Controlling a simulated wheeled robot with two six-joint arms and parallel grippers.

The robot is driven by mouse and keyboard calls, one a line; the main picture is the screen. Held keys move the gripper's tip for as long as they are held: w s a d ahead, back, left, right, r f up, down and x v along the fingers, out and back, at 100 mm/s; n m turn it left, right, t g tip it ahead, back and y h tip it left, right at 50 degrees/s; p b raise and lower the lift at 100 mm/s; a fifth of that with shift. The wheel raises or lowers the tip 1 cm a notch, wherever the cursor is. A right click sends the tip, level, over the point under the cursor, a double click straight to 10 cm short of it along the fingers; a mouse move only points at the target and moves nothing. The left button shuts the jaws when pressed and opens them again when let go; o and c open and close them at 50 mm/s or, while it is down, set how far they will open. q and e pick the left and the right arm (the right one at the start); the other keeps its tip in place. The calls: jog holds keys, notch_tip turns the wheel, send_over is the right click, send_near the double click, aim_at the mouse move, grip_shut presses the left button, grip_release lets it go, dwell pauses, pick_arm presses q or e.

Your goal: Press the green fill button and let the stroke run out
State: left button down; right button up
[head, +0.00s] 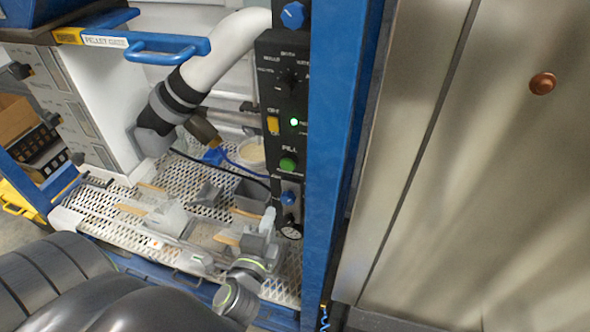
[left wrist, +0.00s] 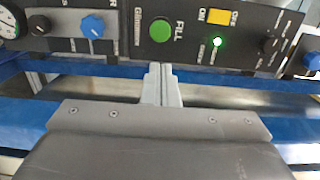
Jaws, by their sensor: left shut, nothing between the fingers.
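The green fill button (head: 288,164) sits on the black control panel (head: 268,90), under the word FILL. It also shows in the left wrist view (left wrist: 160,31), round and unobstructed. My left gripper (head: 268,220) is shut and empty, below the button in the head view. In the left wrist view its closed fingertips (left wrist: 157,68) point toward the panel just under the button, with a small gap in the picture between them and the button. I cannot tell the exact depth to the panel. My right gripper is not in view.
A lit green lamp (head: 294,122) and a yellow button (head: 273,125) sit above the fill button. A blue post (head: 336,150) stands right of the panel. A perforated metal deck (head: 178,178) holds trays and scoops. A white hose (head: 215,60) comes down behind.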

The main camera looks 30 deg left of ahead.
pick_arm(q)
jog(key=shift+a, duration=0.1)
jog(key=p, duration=0.2)
send_near(288, 167)
jog(key=x, duration=0.6)
jog(key=shift+w+a, duration=0.15)
jog(key=shift+w, duration=0.25)
